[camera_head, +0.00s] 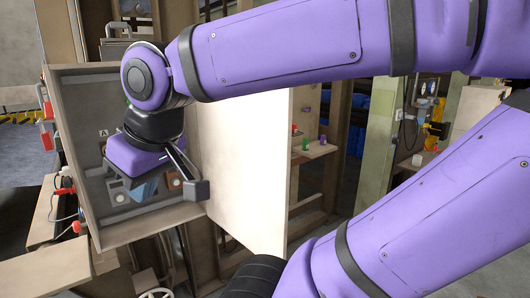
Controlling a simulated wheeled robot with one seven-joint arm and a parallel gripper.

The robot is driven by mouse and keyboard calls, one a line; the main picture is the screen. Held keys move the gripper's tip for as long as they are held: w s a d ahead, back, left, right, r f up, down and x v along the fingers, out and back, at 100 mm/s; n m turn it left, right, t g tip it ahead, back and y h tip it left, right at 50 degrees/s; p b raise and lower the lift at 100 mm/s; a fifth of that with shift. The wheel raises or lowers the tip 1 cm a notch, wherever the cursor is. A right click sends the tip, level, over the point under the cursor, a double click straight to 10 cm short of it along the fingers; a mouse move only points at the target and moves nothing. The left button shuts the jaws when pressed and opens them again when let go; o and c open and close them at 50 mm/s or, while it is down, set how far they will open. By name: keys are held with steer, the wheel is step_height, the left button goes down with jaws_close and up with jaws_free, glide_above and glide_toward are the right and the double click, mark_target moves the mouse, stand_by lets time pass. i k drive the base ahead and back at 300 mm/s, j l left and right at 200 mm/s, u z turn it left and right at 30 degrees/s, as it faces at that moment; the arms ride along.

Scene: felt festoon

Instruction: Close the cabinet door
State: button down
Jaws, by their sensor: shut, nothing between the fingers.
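The cabinet (77,158) is an open-fronted box at the left, with a pale frame and a grey inside. Its door (245,150) is a plain pale panel at the cabinet's right side, standing open and brightly lit. My arm covers the door's top edge. My gripper (196,190) is in front of the cabinet opening, with its dark fingertips shut and empty near the lower right corner. The tips overlap the left edge of the door in the picture; I cannot tell whether they touch it. The gripper hides part of the inside.
Red and white plugs with cables (64,190) hang at the cabinet's left side. A small shelf (315,150) with coloured pieces is right of the door. A pale green post (382,140) stands farther right. Wooden boards (45,275) lie at lower left.

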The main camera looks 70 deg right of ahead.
mark_target(245, 141)
steer(key=k+l, duration=0.25)
steer(key=l, duration=0.15)
steer(key=k+l, duration=0.2)
steer(key=l, duration=0.25)
steer(key=k+l, duration=0.25)
steer(key=l, duration=0.15)
steer(key=k+l, duration=0.2)
steer(key=l, duration=0.2)
steer(key=k+l, duration=0.25)
steer(key=l, duration=0.2)
steer(key=k+l, duration=0.1)
steer(key=l, duration=0.3)
steer(key=k+l+u, duration=0.15)
steer(key=l, duration=0.25)
steer(key=k+l, duration=0.1)
steer(key=l, duration=0.35)
steer(key=l+u, duration=0.35)
steer(key=l, duration=0.35)
